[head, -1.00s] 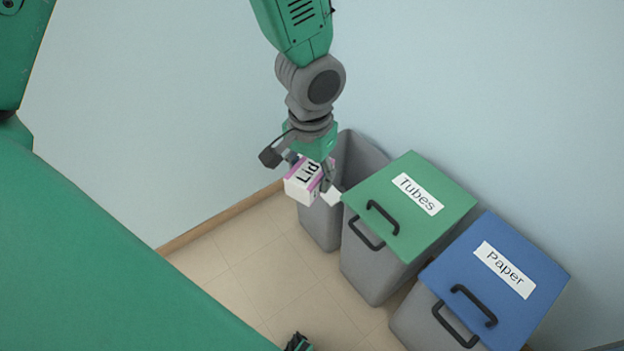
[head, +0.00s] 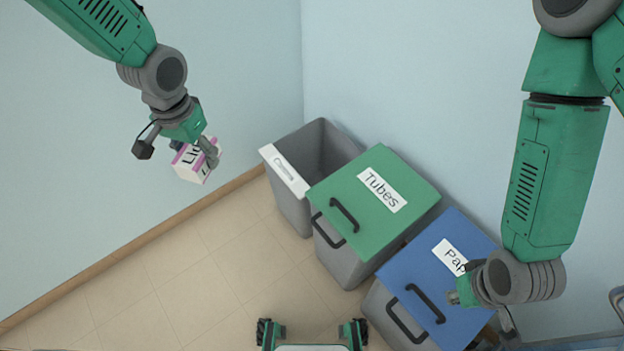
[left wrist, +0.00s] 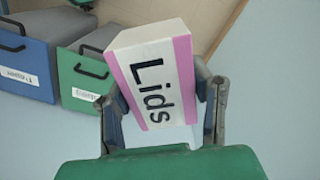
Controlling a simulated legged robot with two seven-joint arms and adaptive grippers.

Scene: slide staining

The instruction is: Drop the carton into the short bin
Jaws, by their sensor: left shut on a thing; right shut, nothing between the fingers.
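The carton is a white box (head: 190,166) with pink edges and the word "Lids"; it also shows large in the left wrist view (left wrist: 150,75). My left gripper (head: 198,156) is shut on the carton and holds it in the air, left of the bins and apart from them. Its fingers (left wrist: 163,88) grip opposite sides in the left wrist view. An open grey bin (head: 292,207) with a white label too small to read stands at the left end of the bin row. My right gripper (head: 493,335) is shut and empty, low at the right by the blue-lidded bin.
A green-lidded bin marked "Tubes" (head: 375,188) stands beside the open bin. A blue-lidded bin (head: 425,290), its label partly covered by my right arm, stands beyond it. Walls meet behind the open bin. The tiled floor (head: 190,265) left of the bins is clear.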

